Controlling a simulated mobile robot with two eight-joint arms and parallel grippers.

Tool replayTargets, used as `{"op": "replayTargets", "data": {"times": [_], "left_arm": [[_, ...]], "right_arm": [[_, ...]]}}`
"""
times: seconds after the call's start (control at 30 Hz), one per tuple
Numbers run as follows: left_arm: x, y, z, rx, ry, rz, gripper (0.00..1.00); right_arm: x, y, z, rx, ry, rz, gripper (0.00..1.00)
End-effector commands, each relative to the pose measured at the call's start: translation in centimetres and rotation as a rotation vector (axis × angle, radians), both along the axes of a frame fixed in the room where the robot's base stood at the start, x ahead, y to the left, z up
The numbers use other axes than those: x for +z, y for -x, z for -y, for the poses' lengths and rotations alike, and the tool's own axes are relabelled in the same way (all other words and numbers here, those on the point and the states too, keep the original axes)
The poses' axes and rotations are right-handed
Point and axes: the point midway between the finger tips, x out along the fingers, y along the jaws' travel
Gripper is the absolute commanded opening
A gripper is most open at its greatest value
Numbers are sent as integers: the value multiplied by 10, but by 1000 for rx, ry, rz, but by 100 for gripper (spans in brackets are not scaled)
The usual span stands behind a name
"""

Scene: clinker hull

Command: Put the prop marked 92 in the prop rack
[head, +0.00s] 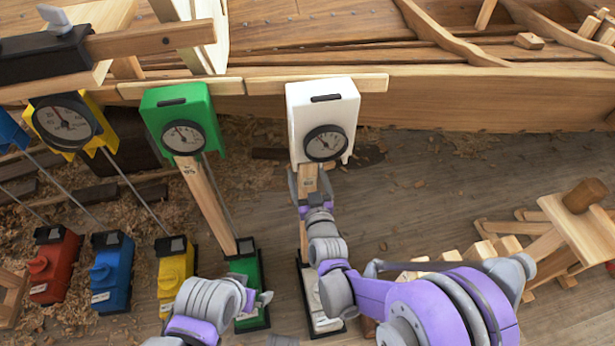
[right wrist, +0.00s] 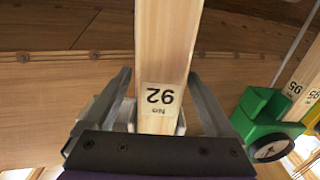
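The prop marked 92 (right wrist: 165,50) is a pale wooden post; its label appears upside down in the right wrist view. In the head view it (head: 304,236) stands upright between a white gauge box (head: 322,105) above and a white base (head: 324,310) below. My right gripper (head: 311,187) is around its upper part, just under the box, with a finger on each side; the fingers (right wrist: 162,75) look open with narrow gaps. My left gripper (head: 262,299) is low in front of the green base, its fingers unclear. I cannot identify the prop rack with certainty.
A green gauge box (head: 180,120) tops another wooden prop (head: 206,205) to the left. Yellow (head: 176,275), blue (head: 112,272) and red (head: 54,265) bases stand farther left. The planked hull (head: 480,105) runs behind. A wooden stand with a mallet (head: 583,196) is at right.

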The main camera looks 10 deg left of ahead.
Motion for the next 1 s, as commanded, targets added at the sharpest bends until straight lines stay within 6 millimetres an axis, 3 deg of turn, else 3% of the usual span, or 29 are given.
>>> {"op": "replayTargets", "data": {"times": [0.07,0.47,1.0], "left_arm": [[0,0,0,0,0,0,100],[0,0,0,0,0,0,100],[2,0,0,0,0,0,100]], "right_arm": [[0,0,0,0,0,0,73],[0,0,0,0,0,0,1],[3,0,0,0,-1,2,0]]}}
